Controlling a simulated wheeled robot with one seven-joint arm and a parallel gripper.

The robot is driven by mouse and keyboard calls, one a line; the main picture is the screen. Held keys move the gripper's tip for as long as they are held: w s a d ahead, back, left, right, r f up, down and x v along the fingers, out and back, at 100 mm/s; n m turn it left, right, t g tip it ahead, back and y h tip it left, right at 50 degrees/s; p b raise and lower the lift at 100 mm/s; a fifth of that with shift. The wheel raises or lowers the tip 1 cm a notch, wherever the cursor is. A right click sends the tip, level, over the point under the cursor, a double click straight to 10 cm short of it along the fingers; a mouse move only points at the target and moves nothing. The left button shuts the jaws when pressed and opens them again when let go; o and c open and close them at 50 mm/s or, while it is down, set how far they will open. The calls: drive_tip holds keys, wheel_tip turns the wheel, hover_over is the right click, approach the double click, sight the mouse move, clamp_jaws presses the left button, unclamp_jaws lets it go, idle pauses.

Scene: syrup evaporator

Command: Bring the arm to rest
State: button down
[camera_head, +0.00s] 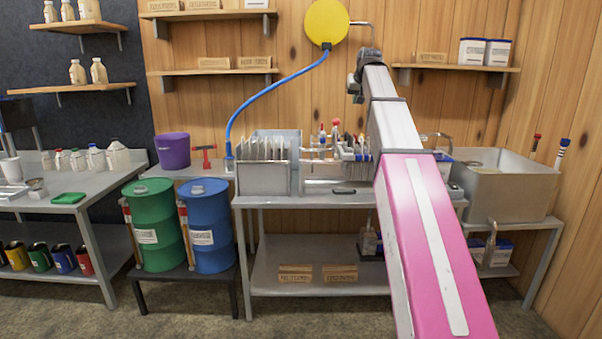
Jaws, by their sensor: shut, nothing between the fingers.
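My arm reaches up from the lower right of the head view, a pink link then a white one, to a dark grey wrist in front of the wooden wall. My gripper (356,89) is at this far end, small and dark, partly hidden by the wrist. It is shut and I see nothing held in it. It is above the middle steel table (350,201), below and right of a yellow disc (326,23) with a blue hose (248,97).
The metal evaporator pan (265,178) and several bottles stand on the middle table. A steel basin (507,190) is at right. Green (154,222) and blue (207,226) drums stand left. Wall shelves (455,68) flank the arm's end. Bare floor shows in front.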

drive_tip(key=s+a+f+g, duration=0.15)
drive_tip(key=s+f, duration=0.35)
drive_tip(key=f, duration=1.3)
drive_tip(key=s+f+g, duration=0.2)
drive_tip(key=s+f, duration=0.3)
drive_tip(key=f, duration=1.3)
drive_tip(key=s+f+g+h, duration=0.1)
drive_tip(key=s+f+g, duration=0.3)
drive_tip(key=s+f, duration=1.9)
wheel_tip(320, 180, down, 3)
drive_tip(key=shift+s+a+f, duration=0.1)
drive_tip(key=shift+s+a, duration=0.05)
drive_tip(key=shift+s, duration=0.25)
